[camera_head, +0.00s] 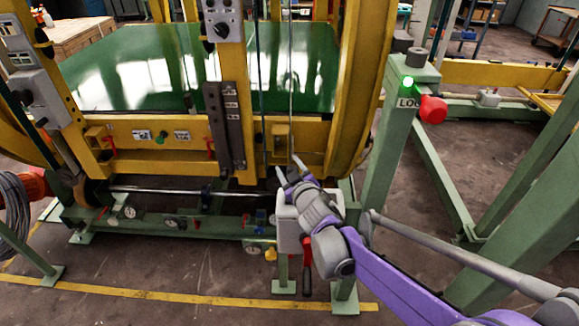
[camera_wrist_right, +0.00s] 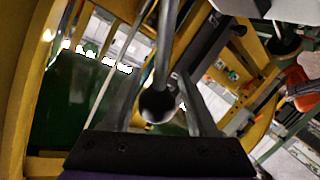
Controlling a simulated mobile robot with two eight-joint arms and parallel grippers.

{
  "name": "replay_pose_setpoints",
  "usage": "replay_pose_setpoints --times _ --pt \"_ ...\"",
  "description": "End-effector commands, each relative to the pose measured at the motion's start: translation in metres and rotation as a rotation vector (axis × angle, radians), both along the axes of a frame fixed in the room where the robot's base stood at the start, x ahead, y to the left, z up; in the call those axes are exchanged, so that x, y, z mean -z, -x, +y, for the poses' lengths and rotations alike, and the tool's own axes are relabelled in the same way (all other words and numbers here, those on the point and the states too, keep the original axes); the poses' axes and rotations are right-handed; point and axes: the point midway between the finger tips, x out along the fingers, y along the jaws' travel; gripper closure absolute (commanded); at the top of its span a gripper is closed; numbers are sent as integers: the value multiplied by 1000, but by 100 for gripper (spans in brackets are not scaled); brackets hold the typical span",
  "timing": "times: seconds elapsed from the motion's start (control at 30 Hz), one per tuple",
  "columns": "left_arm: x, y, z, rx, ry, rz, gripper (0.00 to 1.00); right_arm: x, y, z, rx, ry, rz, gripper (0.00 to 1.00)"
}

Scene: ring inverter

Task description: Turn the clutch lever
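A grey metal lever with a round knob end (camera_wrist_right: 158,105) shows in the right wrist view. Its knob is between the two fingers of my right gripper (camera_wrist_right: 163,95), and its rod runs up and away. I take it for the clutch lever; no label shows. The fingers stand apart, with gaps visible at both sides of the knob. In the head view my right gripper (camera_head: 289,176) is above a white box (camera_head: 290,230) on a green post, and its fingertips point up toward the yellow frame. The lever is mostly hidden there. My left gripper is not in view.
A red-handled lever (camera_head: 307,262) hangs beside the white box. The yellow ring frame (camera_head: 345,100) stands close behind the right gripper. A green post (camera_head: 385,150) with a lit green lamp (camera_head: 408,81) and a red knob (camera_head: 432,109) stands to the right. Floor in front is clear.

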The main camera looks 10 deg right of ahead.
Motion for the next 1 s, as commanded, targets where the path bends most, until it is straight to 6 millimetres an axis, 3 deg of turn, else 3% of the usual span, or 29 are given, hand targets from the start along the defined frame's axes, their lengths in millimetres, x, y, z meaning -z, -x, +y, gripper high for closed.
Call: replay_pose_setpoints --times 0.47,0.8,1.0 --pt "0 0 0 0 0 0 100 -2 8 -1 1 -1 -1 28" --pt "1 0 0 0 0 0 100 -14 69 -5 0 0 -1 28" --pt "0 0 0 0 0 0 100 -19 96 -7 1 0 0 28"
